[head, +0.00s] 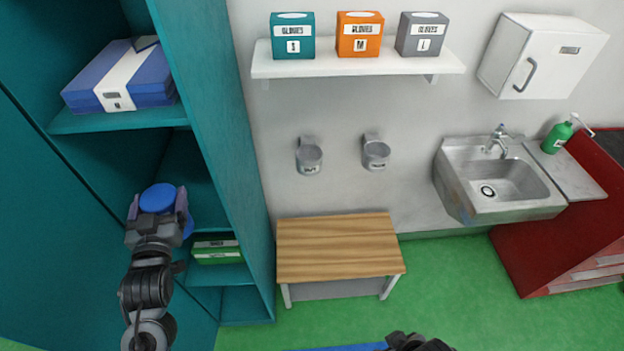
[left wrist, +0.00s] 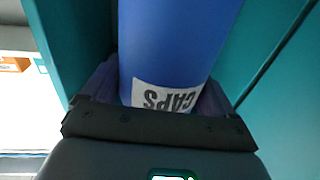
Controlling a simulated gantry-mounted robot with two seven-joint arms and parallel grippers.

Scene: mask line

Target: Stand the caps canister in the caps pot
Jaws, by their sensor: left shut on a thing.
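The caps canister is a blue cylinder with a white CAPS label. Its blue round top shows in the head view (head: 157,196), and its side fills the middle of the left wrist view (left wrist: 175,45), the label upside down there. My left gripper (head: 158,206) is shut on it, fingers on both sides, at the teal cabinet's open front. Two small grey pots hang on the wall right of the cabinet, a left one (head: 309,158) and a right one (head: 376,156). Their labels are too small to read surely. My right gripper (head: 416,343) is barely in frame at the bottom edge.
The teal cabinet (head: 205,100) has a side wall between the canister and the pots. A blue box (head: 120,77) and green box (head: 217,251) sit on its shelves. A wooden bench (head: 338,247) stands below the pots; a shelf (head: 355,64) with glove boxes hangs above.

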